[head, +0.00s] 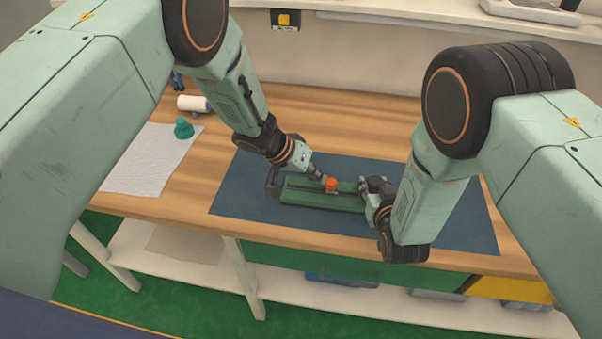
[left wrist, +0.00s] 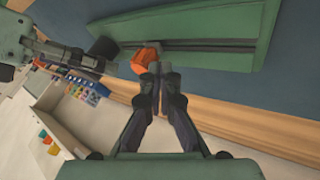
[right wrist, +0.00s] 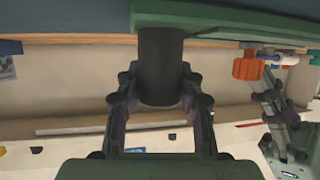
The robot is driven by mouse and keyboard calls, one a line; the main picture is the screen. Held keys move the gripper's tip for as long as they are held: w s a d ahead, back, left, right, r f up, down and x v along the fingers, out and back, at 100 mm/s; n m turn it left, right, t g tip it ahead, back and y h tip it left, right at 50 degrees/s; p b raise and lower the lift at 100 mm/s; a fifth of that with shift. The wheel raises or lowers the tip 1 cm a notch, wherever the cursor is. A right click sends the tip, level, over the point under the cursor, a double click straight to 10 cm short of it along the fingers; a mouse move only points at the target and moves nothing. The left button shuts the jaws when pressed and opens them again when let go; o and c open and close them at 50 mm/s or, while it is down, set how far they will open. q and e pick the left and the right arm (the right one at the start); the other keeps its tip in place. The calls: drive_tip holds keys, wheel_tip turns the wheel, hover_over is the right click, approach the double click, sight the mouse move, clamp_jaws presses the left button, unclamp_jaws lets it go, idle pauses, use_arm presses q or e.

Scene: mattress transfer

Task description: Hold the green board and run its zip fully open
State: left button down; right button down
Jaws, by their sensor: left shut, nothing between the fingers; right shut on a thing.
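The green board (head: 302,196) lies on the blue mat. A dark zip track (left wrist: 210,46) runs along it. The orange zip pull (head: 331,184) stands up from the board; it also shows in the left wrist view (left wrist: 146,58) and right wrist view (right wrist: 247,66). My left gripper (head: 322,179) is shut and empty, its fingertips (left wrist: 157,72) right beside the pull; I cannot tell if they touch it. My right gripper (head: 366,190) is shut on a dark round handle (right wrist: 160,62) at the board's right end.
The blue mat (head: 455,215) has free room to the right. A white cloth (head: 150,160), a green knob-like piece (head: 183,128) and a white roll (head: 192,103) lie at the left. A yellow button box (head: 285,20) is on the back wall.

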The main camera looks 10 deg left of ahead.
use_arm(q)
drive_tip(key=shift+d, duration=1.1)
use_arm(e)
drive_tip(key=shift+w, duration=0.15)
use_arm(q)
drive_tip(key=shift+a, duration=0.2)
use_arm(e)
drive_tip(key=shift+a+r, duration=0.1)
drive_tip(key=shift+a, duration=0.05)
use_arm(q)
drive_tip(key=shift+a, duration=0.1)
drive_tip(key=shift+w+a, duration=0.1)
drive_tip(key=shift+a, duration=0.15)
drive_tip(key=a, duration=0.3)
drive_tip(key=shift+w, duration=0.35)
use_arm(e)
drive_tip(key=shift+d, duration=0.2)
use_arm(q)
drive_tip(key=v, duration=1)
drive_tip(key=shift+a, duration=0.2)
use_arm(e)
drive_tip(key=shift+a, duration=0.1)
use_arm(q)
drive_tip(key=shift+f, duration=0.1)
